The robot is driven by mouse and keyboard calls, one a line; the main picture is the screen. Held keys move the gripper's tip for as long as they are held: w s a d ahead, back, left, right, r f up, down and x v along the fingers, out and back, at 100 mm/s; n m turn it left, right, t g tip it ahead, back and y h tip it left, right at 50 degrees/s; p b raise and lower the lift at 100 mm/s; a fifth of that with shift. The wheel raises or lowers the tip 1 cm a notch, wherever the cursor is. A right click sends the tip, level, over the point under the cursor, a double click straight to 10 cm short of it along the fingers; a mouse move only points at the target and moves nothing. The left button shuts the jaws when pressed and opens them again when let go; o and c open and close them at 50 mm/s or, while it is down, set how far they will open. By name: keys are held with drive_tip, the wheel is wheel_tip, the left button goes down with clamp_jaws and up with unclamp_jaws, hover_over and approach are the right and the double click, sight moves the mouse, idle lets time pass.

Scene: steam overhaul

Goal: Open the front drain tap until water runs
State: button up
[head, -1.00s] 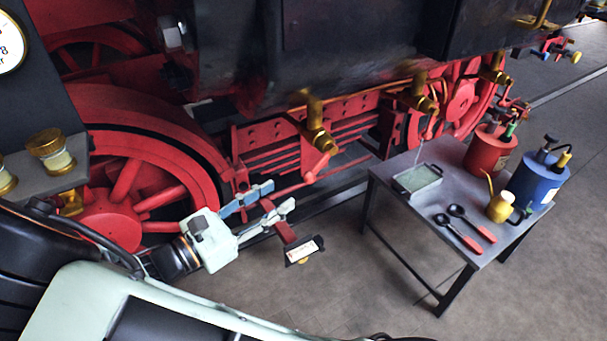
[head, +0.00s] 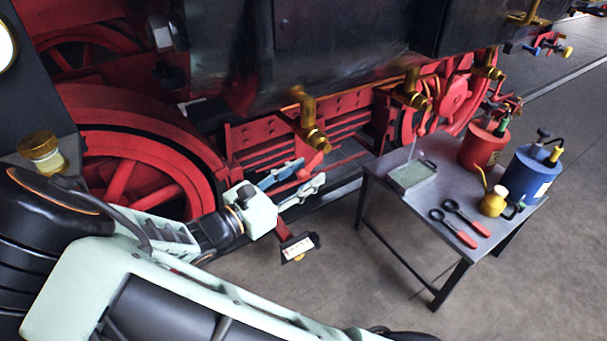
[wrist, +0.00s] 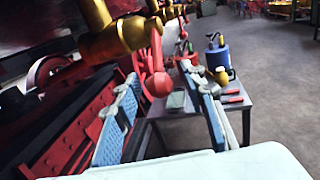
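The nearest brass tap (head: 310,125) is on the locomotive's side. It also fills the top of the wrist view (wrist: 118,38). Its red lever (head: 312,158) hangs down and ends in a ball, seen in the wrist view (wrist: 158,84). My gripper (head: 308,172) is open, its two blue-and-white fingers apart just below this tap. In the wrist view the ball appears between the fingertips (wrist: 160,80); I cannot tell whether either finger touches it. Two similar brass taps (head: 410,92) (head: 488,66) sit farther along. I see no water from the nearest tap.
A metal table (head: 400,225) on the right holds a shallow tray (head: 412,177), red-handled tools (head: 460,226), a yellow oil can (head: 493,202), and red (head: 482,150) and blue (head: 528,175) cans. A labelled plate (head: 298,246) is below my gripper. Red wheels (head: 130,160) are at left.

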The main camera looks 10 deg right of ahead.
clamp_jaws()
drive_tip(key=shift+f, duration=0.1)
drive_tip(key=shift+w+d+f+t+h+b, duration=0.2)
drive_tip(key=shift+d+f+t+h+b, duration=0.35)
drive_tip(key=shift+h+b, duration=0.35)
drive_tip(key=shift+w+d+f+n+t+h+b, duration=0.25)
drive_tip(key=shift+d+n+t+h+b, duration=0.3)
drive_tip(key=shift+d+t+h+b, duration=0.25)
drive_tip(key=shift+w+d+f+n+t+h+b, duration=0.2)
drive_tip(key=shift+d+n+t+h+b, duration=0.4)
drive_tip(key=shift+t+h, duration=0.25)
drive_tip(key=shift+w+d+f+n+t+h+b, duration=0.2)
drive_tip(key=shift+d+n+t+h+b, duration=0.25)
drive_tip(key=shift+d+t+h+b, duration=0.4)
drive_tip(key=shift+a+r, duration=0.1)
drive_tip(key=shift+o, duration=0.7)
unclamp_jaws()
